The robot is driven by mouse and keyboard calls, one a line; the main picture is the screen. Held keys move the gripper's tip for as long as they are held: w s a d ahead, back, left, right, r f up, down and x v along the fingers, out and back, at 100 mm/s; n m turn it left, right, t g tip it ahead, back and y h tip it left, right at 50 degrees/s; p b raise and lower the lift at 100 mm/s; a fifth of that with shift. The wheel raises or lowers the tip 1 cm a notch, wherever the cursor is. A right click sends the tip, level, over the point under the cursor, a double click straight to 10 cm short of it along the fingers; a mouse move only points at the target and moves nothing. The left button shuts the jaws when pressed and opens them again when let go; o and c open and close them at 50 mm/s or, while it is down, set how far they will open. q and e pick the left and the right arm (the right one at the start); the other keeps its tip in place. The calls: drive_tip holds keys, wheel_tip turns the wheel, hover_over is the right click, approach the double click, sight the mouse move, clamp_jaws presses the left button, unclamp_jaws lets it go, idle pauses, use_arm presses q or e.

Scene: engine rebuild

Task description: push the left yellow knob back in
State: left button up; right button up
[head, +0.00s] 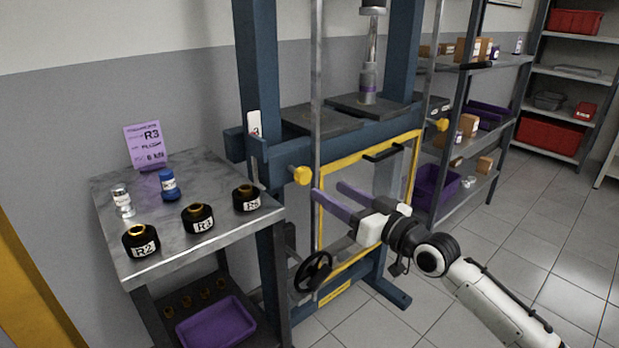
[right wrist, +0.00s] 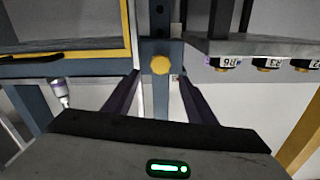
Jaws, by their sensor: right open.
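The left yellow knob (head: 301,175) sticks out on a short stem from the left post of the blue press frame (head: 262,90). The right yellow knob (head: 441,124) is on the far right post. My right gripper (head: 329,191) is open and empty, its purple fingers pointing at the left post, just right of and slightly below the left knob in the head view. In the right wrist view the left knob (right wrist: 160,65) shows between the two fingertips, beyond them; I see no contact. My left gripper is not in view.
A yellow-edged guard door (head: 370,150) with a black handle stands right of the knob. A handwheel (head: 313,271) is below. A metal side table (head: 215,235) with labelled black pots is at left. Shelves (head: 470,130) stand at right.

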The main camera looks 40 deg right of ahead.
sight(306, 178)
drive_tip(key=w, duration=0.8)
drive_tip(key=shift+w+a, duration=0.4)
